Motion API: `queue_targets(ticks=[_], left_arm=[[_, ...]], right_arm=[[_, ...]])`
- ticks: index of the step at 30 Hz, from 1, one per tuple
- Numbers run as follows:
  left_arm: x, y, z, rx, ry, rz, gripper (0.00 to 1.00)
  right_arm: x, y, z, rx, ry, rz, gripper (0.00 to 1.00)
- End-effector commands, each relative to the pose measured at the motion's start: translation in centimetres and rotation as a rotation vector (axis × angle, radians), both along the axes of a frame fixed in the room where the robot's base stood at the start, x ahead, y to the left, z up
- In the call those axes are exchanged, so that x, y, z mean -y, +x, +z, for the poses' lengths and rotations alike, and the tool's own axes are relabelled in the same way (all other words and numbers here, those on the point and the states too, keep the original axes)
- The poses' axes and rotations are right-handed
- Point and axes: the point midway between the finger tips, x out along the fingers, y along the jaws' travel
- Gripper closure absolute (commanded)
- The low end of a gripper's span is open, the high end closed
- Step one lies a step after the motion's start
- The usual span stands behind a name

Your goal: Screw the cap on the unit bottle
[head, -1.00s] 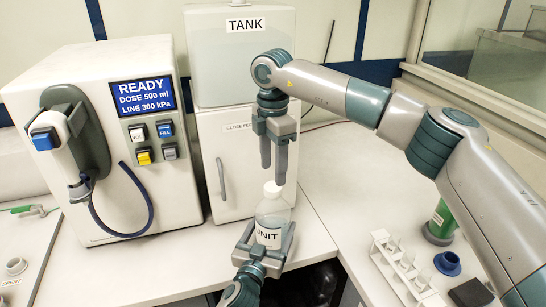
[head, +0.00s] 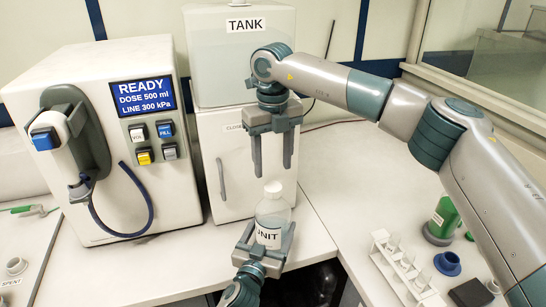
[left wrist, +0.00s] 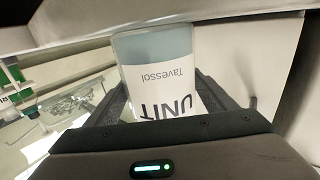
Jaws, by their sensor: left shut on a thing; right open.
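The unit bottle (head: 270,218) is clear with a white label and stands upright in my left gripper (head: 263,243), which is shut on its lower part. A white cap (head: 273,188) sits on the bottle's mouth; I cannot tell how tight it is. In the left wrist view the bottle (left wrist: 165,80) is between the fingers, its label upside down. My right gripper (head: 273,172) is open, pointing down, with its fingertips just above the cap and apart from it.
The dosing machine (head: 95,140) with its nozzle and hose stands at left. The tank (head: 240,60) is behind on a white cabinet (head: 232,180). At right are a white rack (head: 405,270), a blue ring-shaped part (head: 447,263) and a green bottle (head: 441,220).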

Motion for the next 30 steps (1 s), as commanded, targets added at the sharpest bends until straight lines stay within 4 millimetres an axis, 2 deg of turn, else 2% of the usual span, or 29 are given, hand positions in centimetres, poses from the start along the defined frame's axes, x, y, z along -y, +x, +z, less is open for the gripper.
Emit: queue_targets(ticks=[21, 30], left_arm=[[0.0, 0.0, -0.1, -0.003, -0.001, 0.0, 0.86], [0.0, 0.0, -0.1, -0.003, -0.001, 0.0, 0.86]], right_arm=[[0.0, 0.0, 0.9, -0.001, 0.0, 1.099, 0.48], [0.0, 0.0, 1.2, -0.001, 0.001, 1.38, 0.48]])
